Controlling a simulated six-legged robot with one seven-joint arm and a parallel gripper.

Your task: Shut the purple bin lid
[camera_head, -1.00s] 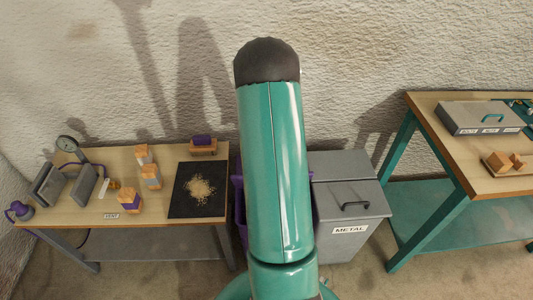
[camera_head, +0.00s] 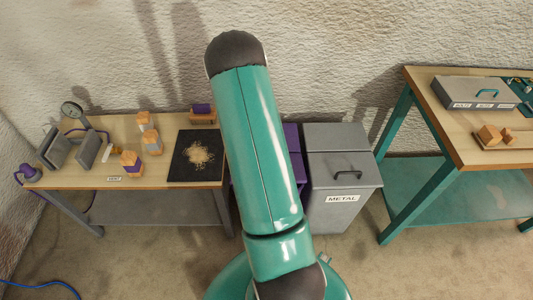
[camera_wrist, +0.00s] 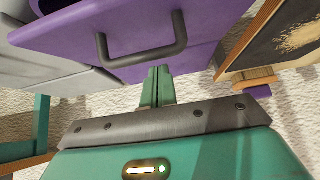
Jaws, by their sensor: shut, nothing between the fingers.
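The purple bin lid (camera_wrist: 195,30) fills the top of the wrist view, with a dark bar handle (camera_wrist: 143,52) on it. My gripper (camera_wrist: 158,72) is shut and empty, its fingertips close to the handle and the lid's edge. I cannot tell whether they touch the lid. In the head view a strip of the purple bin's top (camera_head: 299,165) shows between my arm and the grey bin. It looks about level with the grey bin's top. My arm hides most of the purple bin and my gripper there, so I cannot tell whether the lid is fully down.
The grey METAL bin (camera_head: 342,190) stands right beside the purple one. A teal-legged table (camera_head: 455,140) is on the right. The wall is close behind.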

